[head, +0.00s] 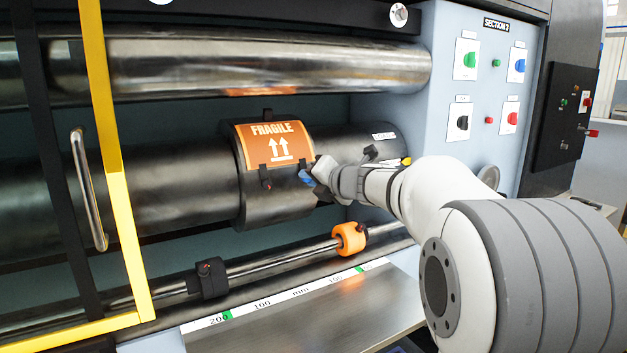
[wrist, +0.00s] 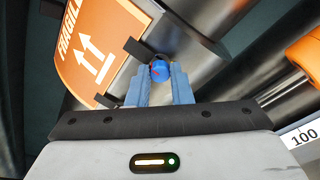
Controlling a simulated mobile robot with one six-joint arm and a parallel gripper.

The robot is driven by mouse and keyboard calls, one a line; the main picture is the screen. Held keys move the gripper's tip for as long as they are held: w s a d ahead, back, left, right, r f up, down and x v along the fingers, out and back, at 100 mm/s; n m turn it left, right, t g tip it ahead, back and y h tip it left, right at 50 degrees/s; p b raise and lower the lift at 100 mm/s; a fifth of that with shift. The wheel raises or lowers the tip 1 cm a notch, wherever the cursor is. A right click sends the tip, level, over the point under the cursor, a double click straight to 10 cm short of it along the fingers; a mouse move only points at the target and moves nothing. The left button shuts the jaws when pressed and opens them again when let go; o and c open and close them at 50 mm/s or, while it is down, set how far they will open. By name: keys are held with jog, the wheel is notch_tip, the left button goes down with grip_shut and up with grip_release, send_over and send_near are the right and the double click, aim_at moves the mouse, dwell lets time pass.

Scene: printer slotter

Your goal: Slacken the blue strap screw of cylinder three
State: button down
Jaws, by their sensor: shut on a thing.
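The blue strap screw (wrist: 160,71), with a small red mark on its head, sits at a black strap clip (wrist: 144,50) beside the orange FRAGILE plate (wrist: 95,50). My gripper (wrist: 159,84) has its two pale blue fingers closed around the screw. In the head view my gripper (head: 308,178) reaches from the right to the lower right edge of the orange FRAGILE plate (head: 268,144). The plate is strapped on a dark cylinder (head: 190,182). I cannot read which cylinder this is.
A shiny roller (head: 250,65) runs above the cylinder. Below are a thin rod with an orange collar (head: 349,238) and a black clamp (head: 207,279), and a ruler strip (head: 290,295). A yellow frame (head: 110,150) stands left. The SECTION 2 button panel (head: 490,90) is right.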

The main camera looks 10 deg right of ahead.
dwell(0.3)
jog(key=c, duration=1.3)
grip_release()
jog(key=v, duration=0.7)
jog(key=shift+s+d, duration=0.2)
jog(key=shift+s, duration=0.15)
